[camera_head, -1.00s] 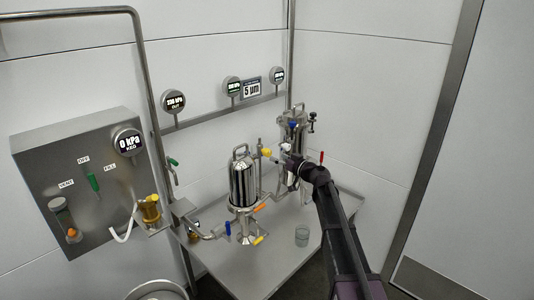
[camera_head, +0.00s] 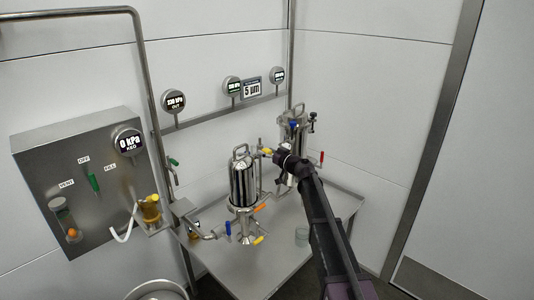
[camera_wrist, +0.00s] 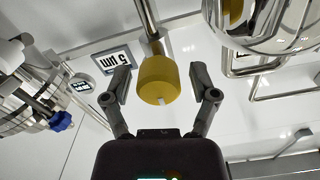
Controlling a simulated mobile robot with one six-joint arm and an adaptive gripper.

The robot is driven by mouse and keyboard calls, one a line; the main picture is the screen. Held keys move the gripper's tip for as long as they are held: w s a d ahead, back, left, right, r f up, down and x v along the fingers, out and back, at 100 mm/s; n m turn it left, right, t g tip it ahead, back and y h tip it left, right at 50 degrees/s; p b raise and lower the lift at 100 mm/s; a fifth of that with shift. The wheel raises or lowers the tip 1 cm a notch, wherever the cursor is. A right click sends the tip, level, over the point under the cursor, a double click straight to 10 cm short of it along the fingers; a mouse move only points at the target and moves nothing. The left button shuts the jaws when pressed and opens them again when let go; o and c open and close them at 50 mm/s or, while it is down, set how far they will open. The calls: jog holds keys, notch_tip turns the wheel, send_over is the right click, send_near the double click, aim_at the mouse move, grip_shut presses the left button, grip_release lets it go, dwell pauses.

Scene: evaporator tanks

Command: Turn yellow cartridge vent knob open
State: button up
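The yellow knob (camera_wrist: 157,80) is between the two open fingers of my gripper (camera_wrist: 160,85) in the wrist view, with a gap on each side. It sits on a thin metal stem and has a small light mark on its near end. In the head view the yellow knob (camera_head: 266,152) shows small, beside the top of the striped steel cartridge housing (camera_head: 243,185). My gripper (camera_head: 274,155) reaches it from the right, and its fingers are too small to make out there.
Orange, blue and yellow handles (camera_head: 260,240) sit around the striped housing's base. Gauges line the wall.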

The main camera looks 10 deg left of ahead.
grip_shut()
jog(key=shift+m, duration=0.3)
jog(key=m, duration=0.8)
jog(key=shift+w+m, duration=0.1)
jog(key=shift+m, duration=0.2)
jog(key=m, duration=0.4)
jog(key=shift+f+m, duration=0.1)
jog(key=shift+m, duration=2.3)
